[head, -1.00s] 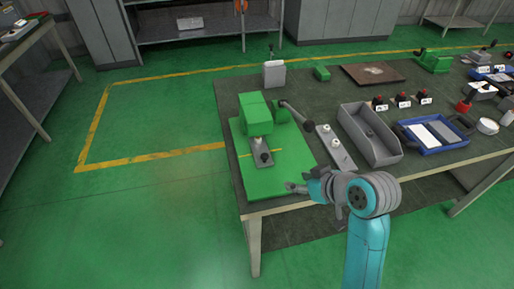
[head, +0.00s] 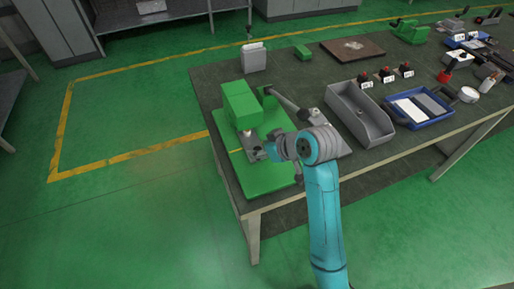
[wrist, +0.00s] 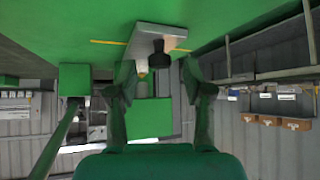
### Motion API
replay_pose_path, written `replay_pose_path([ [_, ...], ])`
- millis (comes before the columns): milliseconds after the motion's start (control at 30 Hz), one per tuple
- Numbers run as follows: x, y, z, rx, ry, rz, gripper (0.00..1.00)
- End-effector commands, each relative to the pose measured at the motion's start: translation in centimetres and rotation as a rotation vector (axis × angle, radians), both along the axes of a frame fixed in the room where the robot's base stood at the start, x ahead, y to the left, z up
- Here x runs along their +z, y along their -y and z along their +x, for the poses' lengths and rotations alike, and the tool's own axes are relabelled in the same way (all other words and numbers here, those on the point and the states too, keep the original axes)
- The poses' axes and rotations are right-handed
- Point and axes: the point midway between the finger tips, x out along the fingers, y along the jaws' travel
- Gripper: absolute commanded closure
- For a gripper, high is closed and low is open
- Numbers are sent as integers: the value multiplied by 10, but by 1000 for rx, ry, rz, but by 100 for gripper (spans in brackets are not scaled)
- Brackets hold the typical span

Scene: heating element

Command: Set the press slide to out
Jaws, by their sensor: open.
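The green press (head: 238,103) stands on a green base plate (head: 265,185) at the near left corner of the table. Its grey slide (head: 249,142) lies in front of the press body, partly hidden by my arm. In the wrist view, which looks upside down, the slide (wrist: 145,40) shows as a grey plate with a black knob (wrist: 160,58) near its end. My gripper (wrist: 158,80) is open, with one finger on each side of the knob in the picture. I cannot tell whether either finger touches it. A yellow line (wrist: 108,42) crosses the base plate beside the slide.
The press's long lever (head: 285,103) slants up close to my arm. A grey bin (head: 360,115) and a blue tray (head: 425,110) stand to the right. A white-grey box (head: 254,58) stands behind the press. Open floor lies left of the table.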

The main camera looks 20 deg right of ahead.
Motion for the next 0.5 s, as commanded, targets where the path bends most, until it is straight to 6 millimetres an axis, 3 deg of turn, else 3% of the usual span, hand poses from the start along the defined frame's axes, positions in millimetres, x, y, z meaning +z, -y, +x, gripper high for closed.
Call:
replay_pose_path([
  [200,-17,-6,15,0,-1,0,49],
  [500,-21,-8,19,-1,0,-1,49],
])
